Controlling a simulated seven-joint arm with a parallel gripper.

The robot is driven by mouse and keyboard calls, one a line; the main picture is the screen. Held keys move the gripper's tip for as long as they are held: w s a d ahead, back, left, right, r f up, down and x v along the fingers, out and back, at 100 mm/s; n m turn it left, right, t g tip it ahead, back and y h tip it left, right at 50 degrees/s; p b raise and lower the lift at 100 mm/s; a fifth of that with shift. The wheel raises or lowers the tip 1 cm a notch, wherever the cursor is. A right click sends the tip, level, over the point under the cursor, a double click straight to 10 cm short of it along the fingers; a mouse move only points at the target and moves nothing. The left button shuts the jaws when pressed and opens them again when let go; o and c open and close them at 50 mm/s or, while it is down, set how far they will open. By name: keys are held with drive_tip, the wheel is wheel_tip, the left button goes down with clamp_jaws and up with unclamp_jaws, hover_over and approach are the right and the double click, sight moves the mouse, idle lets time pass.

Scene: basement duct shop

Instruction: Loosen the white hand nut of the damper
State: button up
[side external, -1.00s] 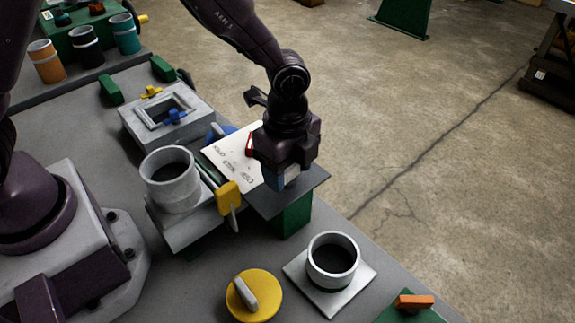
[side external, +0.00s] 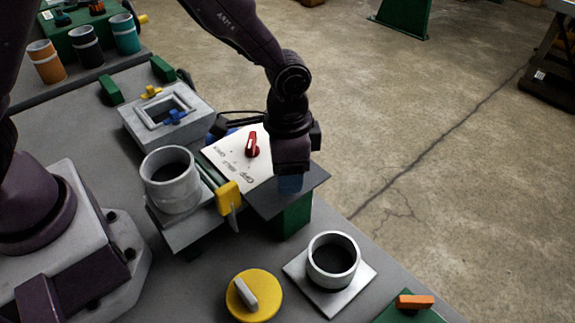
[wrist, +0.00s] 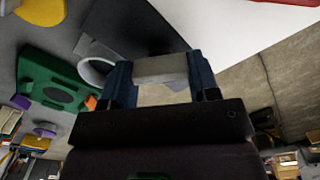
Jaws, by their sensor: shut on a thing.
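The damper has a white plate (side external: 232,163) marked with positions, a red lever (side external: 252,144) on it, and a dark grey plate (side external: 312,180) at its right, above a green stand (side external: 295,215). My gripper (side external: 290,183) points down at the dark plate. In the wrist view its two blue fingers (wrist: 160,82) are shut on the pale hand nut (wrist: 162,67), one finger at each side. In the side view the nut is hidden by the fingers. The white plate (wrist: 235,25) also shows in the wrist view.
A grey round collar (side external: 170,180) and a yellow handle (side external: 229,196) stand left of the damper. In front are a yellow disc (side external: 262,303) with a grey grip and a collar on a square plate (side external: 322,292). Open floor lies to the right.

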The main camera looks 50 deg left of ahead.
drive_tip(key=n, duration=0.6)
drive_tip(key=shift+n, duration=0.3)
idle(0.5)
drive_tip(key=o, duration=0.9)
drive_tip(key=shift+r, duration=0.1)
wheel_tip(320, 180, up, 13)
drive_tip(key=shift+f, duration=0.1)
